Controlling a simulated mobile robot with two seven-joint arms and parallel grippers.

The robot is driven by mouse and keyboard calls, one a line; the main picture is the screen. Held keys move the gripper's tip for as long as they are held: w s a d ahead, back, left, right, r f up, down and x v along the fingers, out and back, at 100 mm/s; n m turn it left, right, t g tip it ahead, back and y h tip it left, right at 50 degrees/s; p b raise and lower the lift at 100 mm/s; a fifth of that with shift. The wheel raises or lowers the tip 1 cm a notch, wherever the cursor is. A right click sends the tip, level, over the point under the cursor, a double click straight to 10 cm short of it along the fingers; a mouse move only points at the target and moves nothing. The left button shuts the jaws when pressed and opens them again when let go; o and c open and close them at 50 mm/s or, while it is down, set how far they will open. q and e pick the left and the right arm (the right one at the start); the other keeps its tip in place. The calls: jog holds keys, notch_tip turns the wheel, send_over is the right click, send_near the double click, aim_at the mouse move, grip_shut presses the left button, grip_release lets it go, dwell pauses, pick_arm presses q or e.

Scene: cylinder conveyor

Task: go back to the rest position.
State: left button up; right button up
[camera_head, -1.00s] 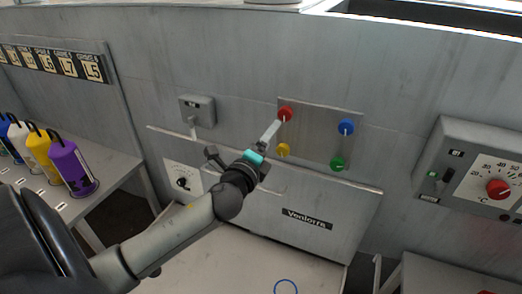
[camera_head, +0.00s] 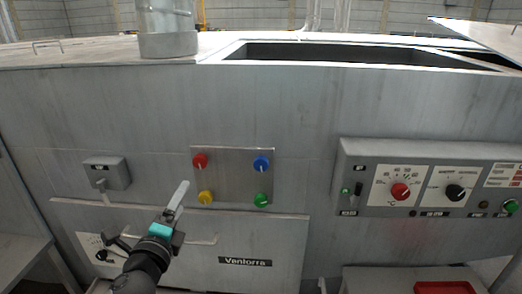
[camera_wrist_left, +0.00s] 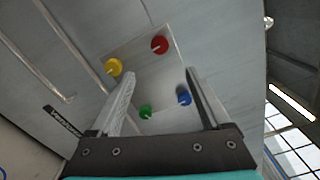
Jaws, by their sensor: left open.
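My left gripper (camera_head: 174,202) is in front of the grey machine front, below the red button, and is empty. In the left wrist view its two fingers (camera_wrist_left: 158,92) stand apart, with the button plate (camera_wrist_left: 150,50) beyond them. The steel plate (camera_head: 232,178) in the head view carries a red button (camera_head: 200,161), a blue button (camera_head: 261,163), a yellow button (camera_head: 205,197) and a green button (camera_head: 261,200). The gripper appears apart from the buttons. My right gripper is not in view.
A control box (camera_head: 430,180) with dials juts out at the right. A small grey switch box (camera_head: 106,173) is at the left. A Ventorra panel (camera_head: 280,247) with a rail lies below the plate. A red tray (camera_head: 445,287) shows at lower right.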

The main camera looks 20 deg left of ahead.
pick_arm(q)
jog(key=s+d+f+n+g, duration=0.5)
jog(key=s+f+n+g, duration=0.3)
jog(key=s+f+n, duration=0.4)
jog(key=s+d+f+n+g+h, duration=0.2)
jog(key=s+d+f+n+g, duration=0.1)
jog(key=s+d, duration=0.3)
jog(key=s+d+f+n+g+h, duration=0.2)
jog(key=s+d+f+g+h, duration=0.1)
jog(key=s+d, duration=0.25)
notch_tip(320, 180, down, 30)
jog(key=g+b, duration=0.1)
jog(key=b, duration=0.8)
jog(key=s+a+f+b, duration=0.1)
jog(key=s+f+b, duration=0.3)
jog(key=s+f, duration=0.4)
jog(key=s+a+f+g+b, duration=0.1)
jog(key=s+f+b, duration=0.4)
jog(key=f, duration=1)
jog(key=s+a, duration=0.1)
jog(key=s, duration=0.2)
jog(key=shift+s+f+y, duration=0.3)
